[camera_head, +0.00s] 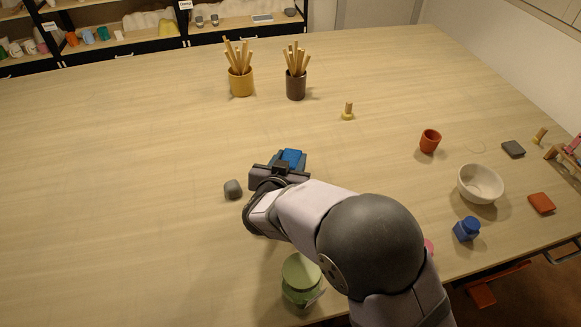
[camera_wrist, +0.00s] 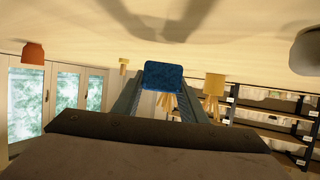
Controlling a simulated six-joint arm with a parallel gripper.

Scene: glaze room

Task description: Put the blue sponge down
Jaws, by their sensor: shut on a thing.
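The blue sponge (camera_head: 291,157) is held in my gripper (camera_head: 288,163) over the middle of the table in the head view. In the wrist view the sponge (camera_wrist: 164,75) sits between the two fingertips (camera_wrist: 164,84), with a finger on each side. The gripper is shut on it. The table (camera_head: 150,130) is pale wood. In the wrist view the table surface (camera_wrist: 110,30) fills the top of the picture, and the sponge appears close to it. I cannot tell whether the sponge touches the table.
A grey lump (camera_head: 233,189) lies just left of my gripper. Two pots of wooden tools, yellow (camera_head: 241,83) and dark (camera_head: 296,86), stand behind. The table's left is clear.

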